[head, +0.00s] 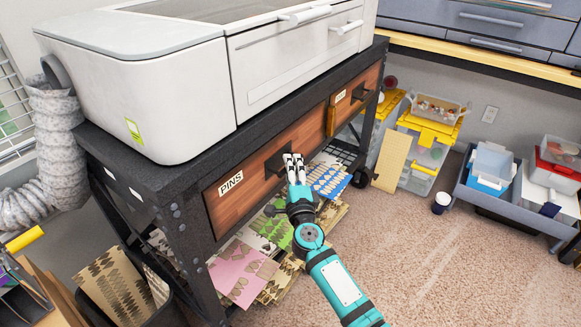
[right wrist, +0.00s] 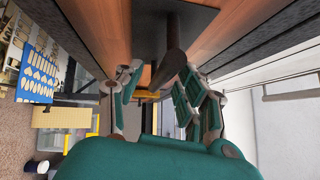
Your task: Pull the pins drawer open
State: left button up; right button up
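The pins drawer (head: 250,187) has a reddish wood front with a white PINS label (head: 231,183), set in the black bench under the large white machine. Its front looks flush with the frame. Its dark handle (right wrist: 172,50) sticks out from a dark plate in the right wrist view; in the head view my gripper partly covers it. My right gripper (head: 294,164) is at the handle, and it also shows in the right wrist view (right wrist: 158,92). Its fingers are apart, with the handle between them; I see no clear contact. My left gripper is not in view.
A second wood drawer (head: 352,98) with its own handle sits to the right. Patterned sheets (head: 240,272) lie on the shelf below. Yellow-lidded bins (head: 425,150) and a small dark cup (head: 441,203) stand to the right. The carpet (head: 440,260) in front is mostly clear.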

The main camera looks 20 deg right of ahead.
jog(key=shift+w+d+r, duration=0.1)
jog(key=shift+w, duration=0.6)
grip_shut()
